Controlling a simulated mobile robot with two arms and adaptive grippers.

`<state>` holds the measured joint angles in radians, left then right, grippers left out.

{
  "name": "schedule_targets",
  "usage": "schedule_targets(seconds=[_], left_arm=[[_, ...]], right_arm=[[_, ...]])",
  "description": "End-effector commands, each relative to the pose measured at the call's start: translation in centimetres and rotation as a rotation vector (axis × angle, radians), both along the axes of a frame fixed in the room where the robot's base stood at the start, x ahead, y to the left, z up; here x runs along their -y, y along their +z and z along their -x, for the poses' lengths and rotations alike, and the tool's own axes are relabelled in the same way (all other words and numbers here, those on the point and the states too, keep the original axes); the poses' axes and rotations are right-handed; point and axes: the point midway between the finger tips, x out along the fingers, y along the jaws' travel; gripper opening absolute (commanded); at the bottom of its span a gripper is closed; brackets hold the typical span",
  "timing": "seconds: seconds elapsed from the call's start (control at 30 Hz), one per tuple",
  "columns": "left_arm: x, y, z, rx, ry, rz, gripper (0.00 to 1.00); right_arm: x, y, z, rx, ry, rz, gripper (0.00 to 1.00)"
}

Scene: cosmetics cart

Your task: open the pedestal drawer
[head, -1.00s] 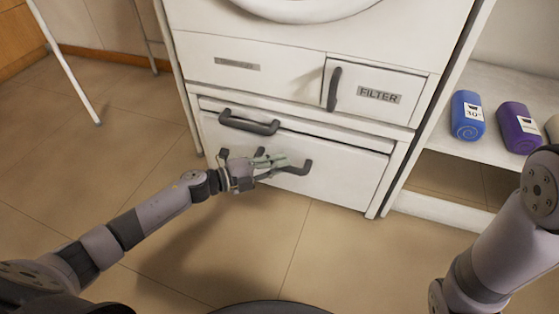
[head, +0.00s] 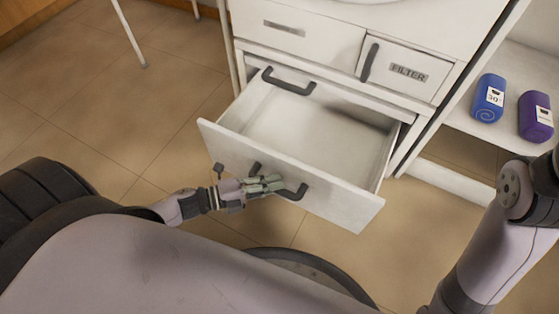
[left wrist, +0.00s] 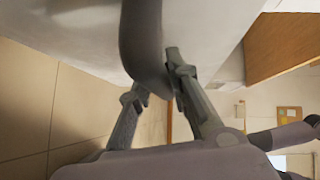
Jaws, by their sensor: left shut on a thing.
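The white pedestal drawer (head: 290,180) is pulled well out in the head view, and its empty inside shows. Its dark handle (head: 297,192) is on the front panel. My left gripper (head: 268,184) is at that handle, shut on it. In the left wrist view the two fingers (left wrist: 158,80) close around the dark handle bar (left wrist: 141,45), with the white drawer front behind it. The gripper hides part of the handle. In the head view my right arm comes in at the right; its gripper is out of the picture.
Above the drawer are a second dark handle (head: 288,82) and a small FILTER door (head: 404,71). A blue rolled towel (head: 488,98) and a purple one (head: 535,117) lie on the right shelf. Open tiled floor (head: 150,130) lies to the left.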

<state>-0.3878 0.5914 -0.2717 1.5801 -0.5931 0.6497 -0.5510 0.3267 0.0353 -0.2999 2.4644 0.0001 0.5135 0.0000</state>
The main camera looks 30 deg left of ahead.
Motion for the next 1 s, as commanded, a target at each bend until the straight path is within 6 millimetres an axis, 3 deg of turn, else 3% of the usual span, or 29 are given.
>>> schedule_targets(seconds=[0.47,0.5,0.8,1.0], left_arm=[[-0.09,-0.14,0.81,0.001,0.0,-0.005,0.0],[-0.09,-0.14,0.8,0.001,0.0,-0.005,0.19],[-0.05,-0.07,0.76,0.001,0.0,-0.002,0.38],[-0.04,-0.04,0.76,0.001,0.0,-0.001,0.38]], right_arm=[[0.0,-0.2,-0.26,-0.013,0.001,0.0,0.35],[0.0,-0.2,-0.26,-0.013,0.001,0.0,0.35],[-0.01,-0.2,-0.28,-0.013,0.001,0.0,0.35],[-0.01,-0.19,-0.27,-0.013,0.001,0.0,0.35]])
